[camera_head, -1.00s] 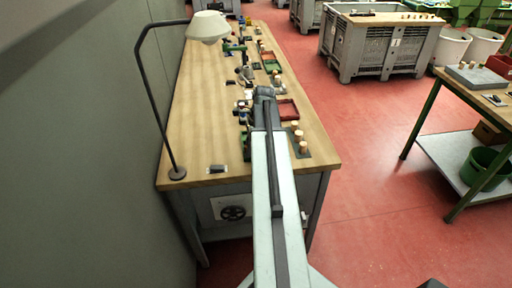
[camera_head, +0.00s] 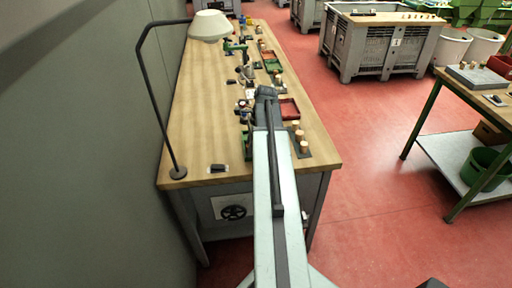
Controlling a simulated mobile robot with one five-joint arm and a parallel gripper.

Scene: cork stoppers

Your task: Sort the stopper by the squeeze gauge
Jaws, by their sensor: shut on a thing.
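My gripper (camera_head: 265,94) is the dark end of my arm, over the middle of the near half of the wooden bench. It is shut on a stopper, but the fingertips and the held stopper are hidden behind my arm. Several tan cork stoppers (camera_head: 299,135) stand upright on a dark plate (camera_head: 304,155) at the bench's right edge, to the right of my arm. A red tray (camera_head: 288,108) lies just right of my gripper. A green tray (camera_head: 272,65) lies farther along. I cannot tell which small item left of my gripper is the squeeze gauge.
A lamp (camera_head: 210,26) on a bent pole stands at the bench's left edge. A small dark item (camera_head: 218,168) lies on the near edge. Small items (camera_head: 243,105) crowd the left of my gripper. The bench's left strip (camera_head: 200,120) is clear.

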